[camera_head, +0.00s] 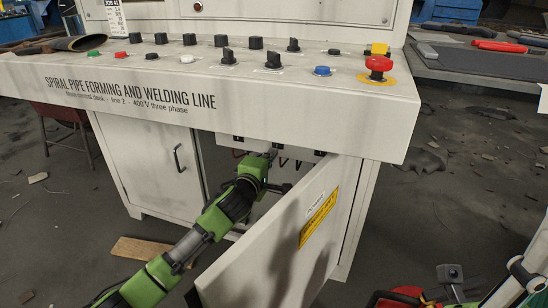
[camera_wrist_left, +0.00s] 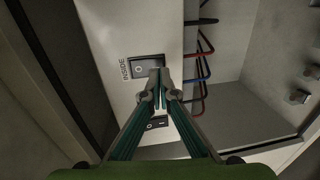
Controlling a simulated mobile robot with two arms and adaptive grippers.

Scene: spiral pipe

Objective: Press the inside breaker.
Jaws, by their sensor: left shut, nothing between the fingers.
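The inside breaker (camera_wrist_left: 143,65) is a dark rocker switch with a round mark, set in a pale panel beside the printed word INSIDE in the left wrist view. My left gripper (camera_wrist_left: 160,77) is shut and empty, its fingertips overlapping the breaker's lower right edge in that view. I cannot tell whether they touch it. In the head view my left gripper (camera_head: 271,157) reaches under the desk into the open cabinet, and the breaker is not visible there. A second dark switch (camera_wrist_left: 157,123) is partly hidden behind the fingers.
The open cabinet door (camera_head: 275,245), with a yellow label (camera_head: 319,217), stands right of my left arm. The control desk (camera_head: 230,92) overhangs the gripper. Red and blue wires (camera_wrist_left: 203,66) run beside the panel. A wooden board (camera_head: 140,248) lies on the floor.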

